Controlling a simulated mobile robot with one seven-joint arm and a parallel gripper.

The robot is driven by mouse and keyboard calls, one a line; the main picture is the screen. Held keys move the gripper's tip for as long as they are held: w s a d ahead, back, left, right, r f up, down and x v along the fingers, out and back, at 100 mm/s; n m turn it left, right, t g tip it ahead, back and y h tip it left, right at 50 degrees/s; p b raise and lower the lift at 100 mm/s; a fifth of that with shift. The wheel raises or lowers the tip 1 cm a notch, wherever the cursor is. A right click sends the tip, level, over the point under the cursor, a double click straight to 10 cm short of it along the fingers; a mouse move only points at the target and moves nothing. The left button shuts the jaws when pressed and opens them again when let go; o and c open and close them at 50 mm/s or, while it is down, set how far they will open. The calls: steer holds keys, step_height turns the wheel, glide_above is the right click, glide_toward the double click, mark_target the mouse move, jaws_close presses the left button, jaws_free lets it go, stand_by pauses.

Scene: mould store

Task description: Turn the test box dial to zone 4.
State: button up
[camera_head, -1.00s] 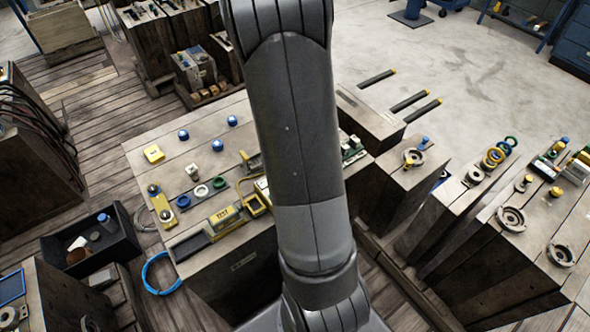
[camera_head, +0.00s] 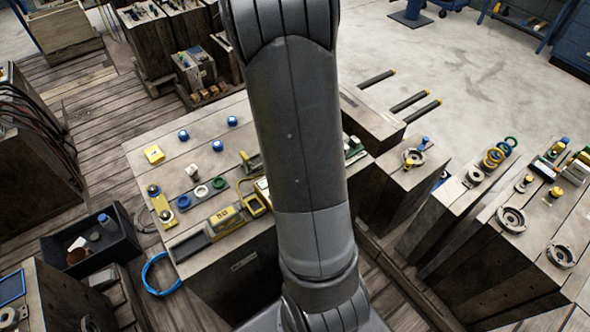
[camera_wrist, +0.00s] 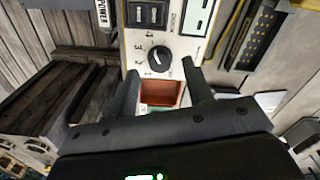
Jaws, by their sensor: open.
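The test box panel (camera_wrist: 187,44) is pale and fills the upper middle of the wrist view. Its dial (camera_wrist: 160,62) is a round black knob with a light pointer mark. Numbers from 1 to 4 curve around its left side, with the 4 near the top. I cannot tell surely which number the pointer meets. My gripper (camera_wrist: 163,72) is open, one finger on either side of the dial's near edge, and nothing is held. Contact with the knob cannot be made out. In the head view my arm hides my gripper and the dial.
Black switches (camera_wrist: 147,14) sit above the dial, and a reddish-brown window (camera_wrist: 160,92) lies below it.

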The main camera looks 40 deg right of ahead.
step_height(320, 180, up, 9)
stand_by(0.3)
steer(key=shift+f, duration=0.1)
stand_by(0.4)
steer(key=s+a+r+n+t, duration=0.2)
steer(key=s+a+r+n, duration=0.3)
steer(key=a+r+n, duration=0.2)
steer(key=s+a+r+n+t, duration=0.3)
steer(key=s+a+r+n, duration=0.3)
steer(key=a+r, duration=0.5)
steer(key=shift+a+r+n+t, duration=0.25)
steer(key=shift+a+n+t, duration=0.05)
steer(key=shift+a+n, duration=0.25)
steer(key=shift+w, duration=0.1)
stand_by(1.0)
